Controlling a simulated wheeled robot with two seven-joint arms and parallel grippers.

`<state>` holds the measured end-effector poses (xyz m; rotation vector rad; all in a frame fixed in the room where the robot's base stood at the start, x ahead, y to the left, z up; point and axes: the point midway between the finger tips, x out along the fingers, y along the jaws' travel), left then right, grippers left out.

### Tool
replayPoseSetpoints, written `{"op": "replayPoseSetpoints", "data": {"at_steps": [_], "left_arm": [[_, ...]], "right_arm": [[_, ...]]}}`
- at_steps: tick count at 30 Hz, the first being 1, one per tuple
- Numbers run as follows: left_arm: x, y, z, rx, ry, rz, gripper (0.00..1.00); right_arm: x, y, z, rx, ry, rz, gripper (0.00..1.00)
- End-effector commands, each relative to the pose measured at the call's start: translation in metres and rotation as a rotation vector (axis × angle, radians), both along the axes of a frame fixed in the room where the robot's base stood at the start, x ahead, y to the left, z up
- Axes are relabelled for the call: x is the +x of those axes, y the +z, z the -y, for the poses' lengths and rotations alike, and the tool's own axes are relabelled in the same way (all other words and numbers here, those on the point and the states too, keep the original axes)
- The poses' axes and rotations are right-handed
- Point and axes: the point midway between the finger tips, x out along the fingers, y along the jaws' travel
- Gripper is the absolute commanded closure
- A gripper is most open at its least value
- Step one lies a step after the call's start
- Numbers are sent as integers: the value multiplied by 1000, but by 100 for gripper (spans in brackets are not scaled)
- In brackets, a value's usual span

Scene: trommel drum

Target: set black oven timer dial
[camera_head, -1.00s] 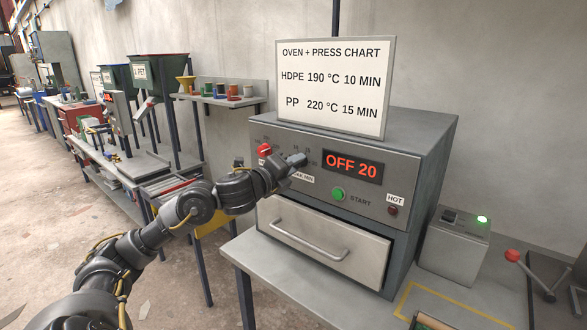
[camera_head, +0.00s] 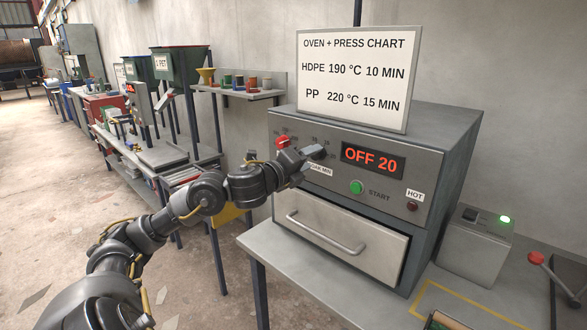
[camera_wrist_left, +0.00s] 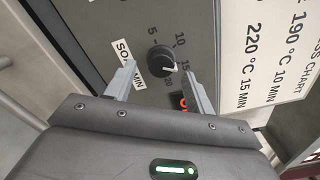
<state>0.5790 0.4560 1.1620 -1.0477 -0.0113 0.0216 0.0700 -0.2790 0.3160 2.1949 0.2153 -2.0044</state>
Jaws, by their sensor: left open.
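The black timer dial (camera_wrist_left: 162,61) shows in the left wrist view on the grey oven panel, with marks 5, 10, 15 and 20 around it. Its white pointer line faces right and slightly down in that view, between 15 and 20. My left gripper (camera_wrist_left: 160,76) is open, with one finger on each side of the dial and visible gaps. In the head view my left gripper (camera_head: 312,153) is at the panel and largely hides the dial. The oven display (camera_head: 371,160) reads "OFF 20". My right gripper is not in view.
A red knob (camera_head: 283,142) is left of my gripper on the panel. A green start button (camera_head: 357,187) and a HOT lamp (camera_head: 412,206) lie to the right. The chart (camera_head: 352,80) on the oven reads HDPE 190 °C 10 min, PP 220 °C 15 min. The drawer (camera_head: 340,238) is below.

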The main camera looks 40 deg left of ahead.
Motion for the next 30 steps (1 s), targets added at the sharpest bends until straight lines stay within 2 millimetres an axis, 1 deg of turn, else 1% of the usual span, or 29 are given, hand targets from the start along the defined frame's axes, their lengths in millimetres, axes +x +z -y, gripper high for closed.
{"op": "replayPoseSetpoints", "data": {"at_steps": [1,4,6,13,15,21,30], "left_arm": [[-10,-4,1,9,-3,-3,46],[-26,-5,0,8,-1,-5,46],[-37,-6,3,10,-5,-6,46],[-63,-4,3,5,-3,-4,46],[-70,-1,4,-1,-5,-2,46],[-84,-1,3,0,-3,-2,46],[-90,-1,2,1,-1,-2,46]], "right_arm": [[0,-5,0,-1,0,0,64],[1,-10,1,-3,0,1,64],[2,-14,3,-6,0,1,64],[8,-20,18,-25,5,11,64],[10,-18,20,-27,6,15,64],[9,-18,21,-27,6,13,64],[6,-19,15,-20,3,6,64]]}}
